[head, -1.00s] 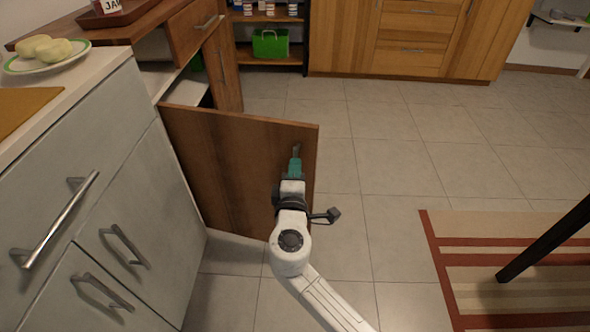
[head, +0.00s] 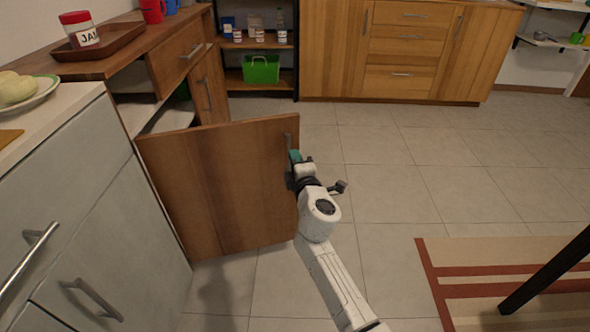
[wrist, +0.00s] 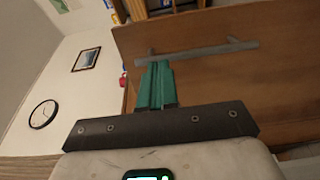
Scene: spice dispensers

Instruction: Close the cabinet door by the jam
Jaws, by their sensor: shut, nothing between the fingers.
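The brown cabinet door (head: 215,190) stands wide open, sticking out from the wooden cabinet below the jam jar (head: 80,30). Its metal handle shows near its free edge in the head view (head: 288,140) and as a grey bar in the wrist view (wrist: 195,52). My gripper (head: 294,156) is at the door's free edge, close by the handle. In the wrist view its teal fingers (wrist: 155,78) are shut together, with tips just below the bar. Nothing is held between them. I cannot tell whether the tips touch the handle or door.
The jar sits on a brown tray (head: 120,36). A drawer (head: 175,55) is pulled out above the door. Grey cabinets (head: 80,200) stand at the left. The tiled floor (head: 385,180) is clear; a striped rug (head: 470,255) and dark leg (head: 550,270) are at right.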

